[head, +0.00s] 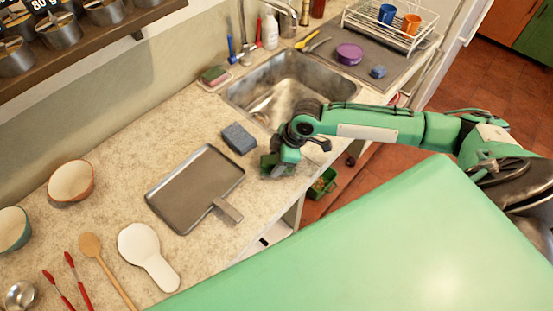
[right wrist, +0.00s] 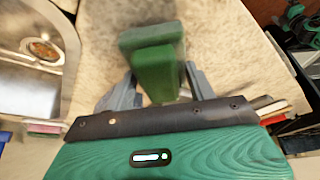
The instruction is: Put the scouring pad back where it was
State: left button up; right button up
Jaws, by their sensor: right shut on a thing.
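The green scouring pad (right wrist: 152,40) is a thick block between the two grey fingers of my right gripper (right wrist: 158,82) in the right wrist view. In the head view my right gripper (head: 277,164) is at the counter's front edge, below the sink, and a dark green bit of the pad (head: 266,161) shows beside it. The gripper is shut on the pad. Whether the pad touches the counter is hard to tell. My left gripper is not in view.
A grey-blue sponge (head: 239,138) and a metal tray (head: 196,190) lie left of the gripper. The sink (head: 292,82) is behind it. A pink and green sponge (head: 214,76) sits at the sink's back left. A blue sponge (head: 378,72) lies on the grey mat (head: 398,66).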

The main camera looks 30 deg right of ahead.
jog(key=shift+f, duration=0.5)
jog(key=shift+f, duration=0.1)
jog(key=o, duration=1)
jog(key=shift+o, duration=0.2)
jog(key=b+v, duration=0.2)
jog(key=v, duration=1)
